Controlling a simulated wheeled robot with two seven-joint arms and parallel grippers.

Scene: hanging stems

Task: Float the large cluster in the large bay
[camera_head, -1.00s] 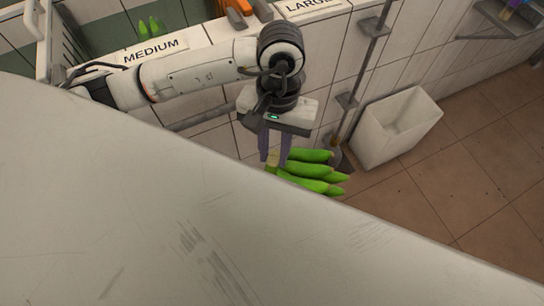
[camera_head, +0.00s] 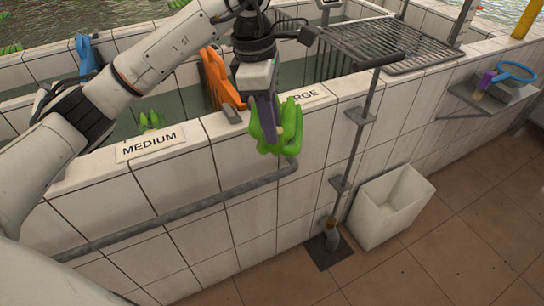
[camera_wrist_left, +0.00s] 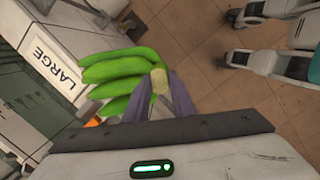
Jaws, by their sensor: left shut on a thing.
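A large cluster of green bananas (camera_head: 268,133) hangs from my left gripper (camera_head: 266,117), in front of the tiled wall by the LARGE label (camera_head: 312,95). The gripper's purple-grey fingers are shut on the cluster's cut stem. In the left wrist view the cluster (camera_wrist_left: 118,72) spreads left of the fingers (camera_wrist_left: 160,98), beside the LARGE label (camera_wrist_left: 55,67). The large bay's water (camera_head: 345,40) lies behind the wall, partly under a metal grate. My right gripper is not in view.
An orange divider (camera_head: 221,80) stands left of the large bay. The MEDIUM label (camera_head: 150,141) marks the bay to the left, with green fruit (camera_head: 151,120) in it. A metal grate (camera_head: 388,43), a grey pole (camera_head: 352,140) and a white bin (camera_head: 393,205) are to the right.

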